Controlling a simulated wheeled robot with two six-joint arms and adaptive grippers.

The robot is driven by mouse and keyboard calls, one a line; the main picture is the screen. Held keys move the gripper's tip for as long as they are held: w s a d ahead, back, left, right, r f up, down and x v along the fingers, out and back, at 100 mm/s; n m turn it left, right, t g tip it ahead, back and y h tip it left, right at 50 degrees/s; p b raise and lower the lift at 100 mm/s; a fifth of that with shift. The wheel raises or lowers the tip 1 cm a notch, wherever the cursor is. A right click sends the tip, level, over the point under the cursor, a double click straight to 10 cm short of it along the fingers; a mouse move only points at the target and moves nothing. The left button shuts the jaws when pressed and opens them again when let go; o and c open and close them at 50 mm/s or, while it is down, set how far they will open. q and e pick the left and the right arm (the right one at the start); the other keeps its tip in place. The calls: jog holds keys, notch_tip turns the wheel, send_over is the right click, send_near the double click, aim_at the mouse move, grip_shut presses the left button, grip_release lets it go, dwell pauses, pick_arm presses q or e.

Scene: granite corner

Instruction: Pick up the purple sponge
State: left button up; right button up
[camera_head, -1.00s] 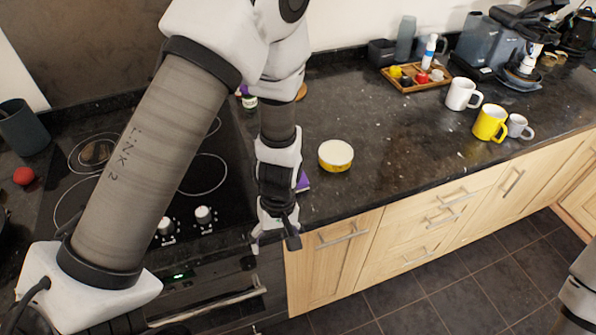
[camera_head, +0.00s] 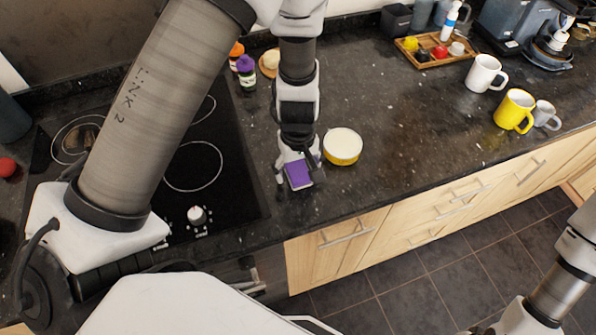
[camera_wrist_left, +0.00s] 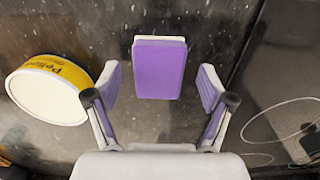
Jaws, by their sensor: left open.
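The purple sponge (camera_head: 298,175) lies on the dark granite counter near its front edge, beside the hob; a pale layer shows along one edge of it in the left wrist view (camera_wrist_left: 159,70). My left gripper (camera_head: 299,180) is open above the counter at the sponge. In the left wrist view the open fingers (camera_wrist_left: 161,90) stand on either side of the sponge, with gaps on both sides. My right arm shows at the lower right of the head view, but its gripper cannot be made out.
A yellow-and-white round tub (camera_head: 342,147) stands close to the gripper's right. The black hob (camera_head: 200,170) is to the left. Bottles (camera_head: 246,70) stand behind. Mugs (camera_head: 514,110) and a wooden tray (camera_head: 436,52) are farther right, with bare counter between.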

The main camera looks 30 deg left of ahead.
pick_arm(q)
jog(key=shift+w+a+f, duration=0.15)
jog(key=shift+w+f, duration=0.25)
jog(key=shift+f, duration=0.25)
jog(key=shift+s+r, duration=0.1)
jog(key=shift+s, duration=0.05)
jog(key=shift+s+r, duration=0.15)
jog(key=shift+s, duration=0.05)
jog(key=c, duration=0.5)
jog(key=shift+s+d+r, duration=0.1)
jog(key=shift+s+d, duration=0.05)
jog(key=shift+d, duration=0.05)
jog(key=c, duration=0.4)
jog(key=shift+w, duration=0.2)
jog(key=shift+a, duration=0.1)
jog(key=shift+c, duration=0.5)
